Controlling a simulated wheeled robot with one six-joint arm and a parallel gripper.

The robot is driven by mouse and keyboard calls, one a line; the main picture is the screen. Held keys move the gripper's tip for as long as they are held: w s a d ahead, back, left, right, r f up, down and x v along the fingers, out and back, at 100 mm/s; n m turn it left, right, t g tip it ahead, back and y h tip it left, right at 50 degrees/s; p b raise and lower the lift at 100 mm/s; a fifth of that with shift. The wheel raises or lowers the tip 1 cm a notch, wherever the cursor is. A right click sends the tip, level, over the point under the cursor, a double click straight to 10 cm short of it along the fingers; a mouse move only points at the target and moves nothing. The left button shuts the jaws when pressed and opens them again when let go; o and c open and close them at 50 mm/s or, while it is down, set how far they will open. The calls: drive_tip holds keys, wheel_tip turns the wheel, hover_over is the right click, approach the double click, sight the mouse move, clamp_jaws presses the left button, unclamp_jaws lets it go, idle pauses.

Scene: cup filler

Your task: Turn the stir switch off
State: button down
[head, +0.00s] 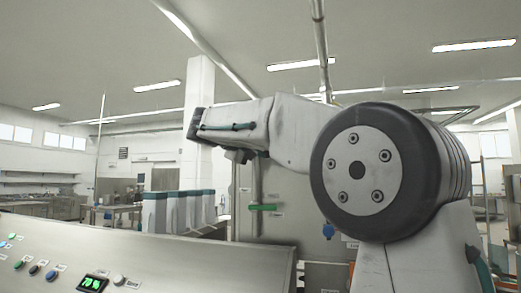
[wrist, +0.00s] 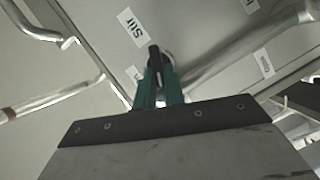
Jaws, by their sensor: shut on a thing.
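In the wrist view, the stir switch (wrist: 154,56) is a small dark lever on a grey metal panel, beside a white label reading "Stir" (wrist: 131,27). My gripper (wrist: 160,78) has teal fingers, closed together around the dark switch lever. The fingers hide the lower part of the lever, and I cannot tell which position the switch is set to. In the head view, my arm covers most of the cabinet (head: 286,181), and neither the switch nor the fingertips show clearly.
A green-handled valve (head: 265,207) is on the cabinet front. In the wrist view, metal pipes (wrist: 235,52) run close beside the fingers, and a bent handle (wrist: 38,30) is at upper left.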

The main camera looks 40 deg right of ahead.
drive_tip(key=shift+f+n+h, duration=0.2)
drive_tip(key=shift+n+h, duration=0.3)
drive_tip(key=shift+n, duration=0.45)
drive_tip(key=shift+f+n+h, duration=0.15)
drive_tip(key=shift+n+h, duration=0.35)
drive_tip(key=shift+n, duration=0.45)
drive_tip(key=c, duration=1.5)
unclamp_jaws()
drive_tip(key=shift+a, duration=0.1)
drive_tip(key=v, duration=0.8)
drive_tip(key=shift+f, duration=0.1)
drive_tip(key=shift+w, duration=0.1)
